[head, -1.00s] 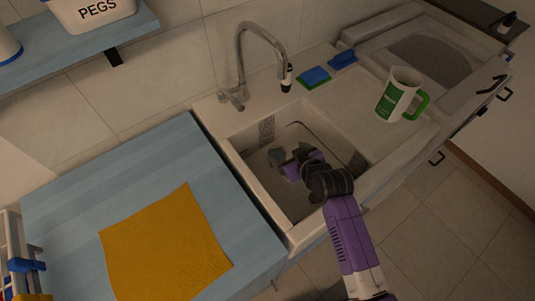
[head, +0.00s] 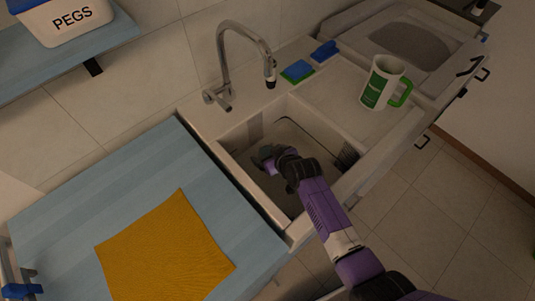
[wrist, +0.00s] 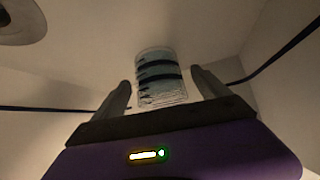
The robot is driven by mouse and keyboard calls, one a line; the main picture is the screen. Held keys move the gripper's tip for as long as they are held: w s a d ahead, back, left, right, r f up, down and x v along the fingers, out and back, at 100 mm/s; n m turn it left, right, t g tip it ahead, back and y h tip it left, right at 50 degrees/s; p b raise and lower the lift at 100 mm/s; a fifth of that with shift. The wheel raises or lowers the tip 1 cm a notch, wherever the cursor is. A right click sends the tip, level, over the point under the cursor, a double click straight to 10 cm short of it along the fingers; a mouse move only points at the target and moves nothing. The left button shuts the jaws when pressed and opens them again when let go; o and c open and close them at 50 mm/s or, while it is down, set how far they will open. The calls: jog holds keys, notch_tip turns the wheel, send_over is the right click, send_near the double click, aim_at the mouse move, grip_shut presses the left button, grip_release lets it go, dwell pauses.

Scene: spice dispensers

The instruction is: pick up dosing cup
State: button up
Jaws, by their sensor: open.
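The dosing cup (wrist: 160,88) is a small clear cup with dark bands and a bluish tint, seen in the wrist view. It appears between the two grey fingers of my gripper (wrist: 161,79), which are spread apart, with a gap visible on each side of it. I cannot tell how deep between the fingers it sits. In the head view my gripper (head: 269,160) is down inside the sink basin (head: 236,171). A small grey-teal shape shows at its tip there, too small to tell cup from finger.
A tap (head: 222,62) rises behind the basin. A green and white mug (head: 380,83), a sponge (head: 297,71) and a blue brush (head: 324,50) are on the sink top. An orange cloth (head: 165,250) lies on the blue counter (head: 105,190).

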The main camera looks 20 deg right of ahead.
jog(key=shift+w+f, duration=0.3)
jog(key=shift+w, duration=0.05)
jog(key=shift+c, duration=0.3)
jog(key=c, duration=1.5)
grip_shut()
jog(key=shift+r, duration=0.15)
